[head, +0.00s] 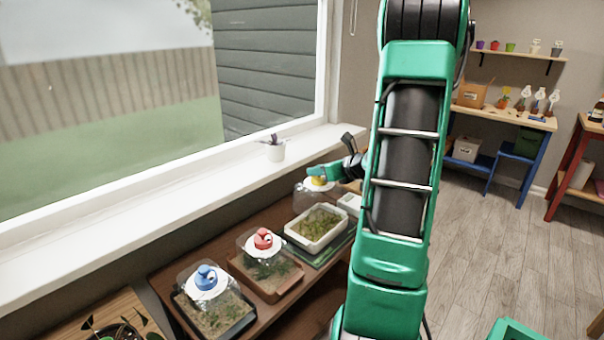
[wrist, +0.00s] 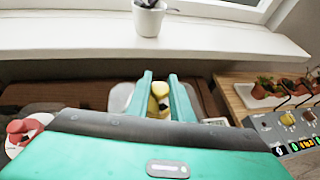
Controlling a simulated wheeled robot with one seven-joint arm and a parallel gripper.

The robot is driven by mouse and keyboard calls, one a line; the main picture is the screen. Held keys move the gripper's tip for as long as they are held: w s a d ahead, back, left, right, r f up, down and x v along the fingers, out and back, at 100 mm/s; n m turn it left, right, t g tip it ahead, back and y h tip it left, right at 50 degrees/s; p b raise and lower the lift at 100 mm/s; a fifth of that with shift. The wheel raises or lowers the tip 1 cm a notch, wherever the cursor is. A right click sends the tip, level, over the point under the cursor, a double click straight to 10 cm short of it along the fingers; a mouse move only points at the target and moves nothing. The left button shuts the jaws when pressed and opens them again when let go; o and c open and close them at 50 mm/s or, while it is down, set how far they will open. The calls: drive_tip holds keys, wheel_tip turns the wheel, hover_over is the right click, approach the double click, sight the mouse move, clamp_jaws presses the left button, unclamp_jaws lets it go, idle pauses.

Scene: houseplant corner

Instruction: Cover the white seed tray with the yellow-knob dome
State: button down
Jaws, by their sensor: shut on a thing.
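The white seed tray (head: 290,232) stands uncovered on the wooden bench, with green seedlings in it. The clear dome (head: 303,198) with a white top and yellow knob (head: 319,181) is just behind the tray in the head view. My gripper (head: 317,174) is shut on the yellow knob. In the wrist view the knob (wrist: 160,90) sits between the two green fingers (wrist: 161,98), and the dome's pale edge (wrist: 120,97) shows beside them. I cannot tell whether the dome touches the bench. My arm hides part of the bench's right end.
A red-knob dome (head: 263,239) covers a brown tray, and a blue-knob dome (head: 205,277) covers a black tray. A white pot (head: 276,151) stands on the window sill (head: 190,190). The wrist view shows a control box (wrist: 285,130) and potted plants (wrist: 270,88) at right.

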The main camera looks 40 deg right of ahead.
sight(323, 186)
drive_tip(key=shift+w+a, duration=0.1)
drive_tip(key=shift+a, duration=0.1)
drive_tip(key=shift+f, duration=0.1)
drive_tip(key=shift+f, duration=2.45)
drive_tip(key=shift+s+f, duration=0.2)
drive_tip(key=shift+f, duration=0.15)
drive_tip(key=shift+f, duration=1.35)
idle(0.5)
